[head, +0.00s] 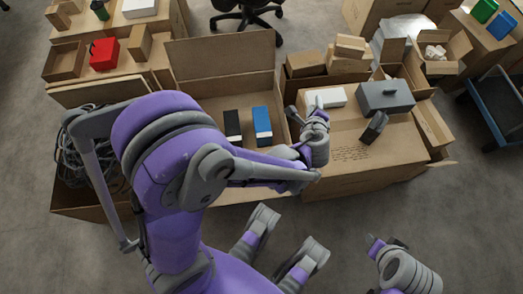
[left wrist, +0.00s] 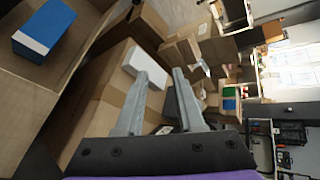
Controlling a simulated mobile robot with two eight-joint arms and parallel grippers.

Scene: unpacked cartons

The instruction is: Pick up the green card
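A small green block-like item (head: 484,10) lies on a carton at the far top right of the head view; I cannot tell if it is the green card. A small green patch (left wrist: 229,92) also shows at the right of the left wrist view, far off. My left gripper (head: 308,112) is over the middle cartons, well away from the green item. In the left wrist view its two grey fingers (left wrist: 164,75) stand apart with nothing between them.
A white box (head: 327,96) and a grey box (head: 385,97) lie on the carton near my left gripper. A blue box (head: 262,125) and a black box (head: 233,126) sit in the open carton to its left. A blue cart (head: 497,107) stands at the right.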

